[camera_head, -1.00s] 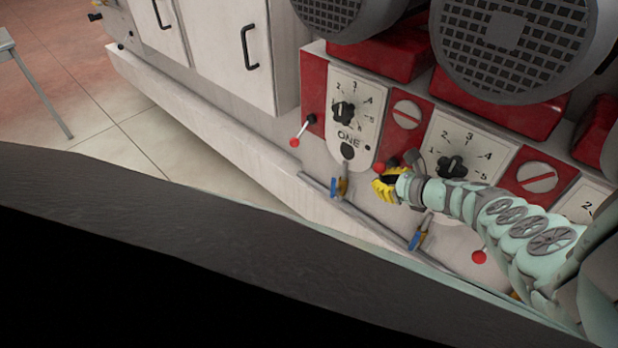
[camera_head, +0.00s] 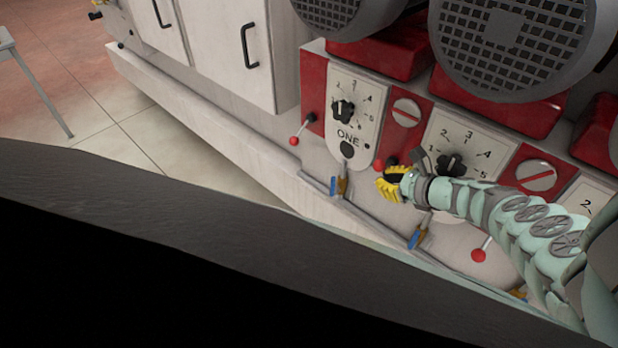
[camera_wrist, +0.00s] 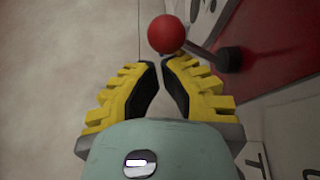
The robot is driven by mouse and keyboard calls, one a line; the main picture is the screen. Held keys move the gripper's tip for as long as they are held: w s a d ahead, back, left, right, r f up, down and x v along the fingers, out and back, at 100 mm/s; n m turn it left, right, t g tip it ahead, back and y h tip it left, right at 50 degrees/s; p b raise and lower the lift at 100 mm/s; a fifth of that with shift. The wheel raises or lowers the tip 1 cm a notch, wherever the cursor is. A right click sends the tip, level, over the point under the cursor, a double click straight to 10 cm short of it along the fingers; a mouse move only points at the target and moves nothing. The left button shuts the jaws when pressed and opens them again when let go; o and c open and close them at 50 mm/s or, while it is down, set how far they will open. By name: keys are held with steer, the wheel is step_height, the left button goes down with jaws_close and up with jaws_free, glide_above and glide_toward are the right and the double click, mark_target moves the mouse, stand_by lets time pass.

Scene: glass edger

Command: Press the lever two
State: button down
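Lever two has a red ball (camera_head: 378,166) on a short rod, on the panel between the ONE dial and the dial to its right. In the wrist view the red ball (camera_wrist: 166,34) is just beyond my fingertips, and its rod runs right to a black base (camera_wrist: 228,60). My gripper (camera_head: 388,188) has yellow fingers and is just below the ball in the head view. In the wrist view my gripper (camera_wrist: 160,66) has its fingertips nearly together, with a narrow gap and nothing between them. Whether a fingertip touches the ball is unclear.
Another red-ball lever (camera_head: 294,141) is left of the ONE dial (camera_head: 344,112), and one more (camera_head: 479,255) is at lower right. Blue-handled valves (camera_head: 338,186) line a rail below. Large motors (camera_head: 505,45) overhang the panel. Open floor lies left.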

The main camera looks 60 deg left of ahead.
steer(key=w+d+r, duration=0.1)
steer(key=w+d, duration=0.1)
steer(key=d, duration=1.3)
steer(key=shift+r, duration=0.35)
steer(key=shift+d, duration=0.1)
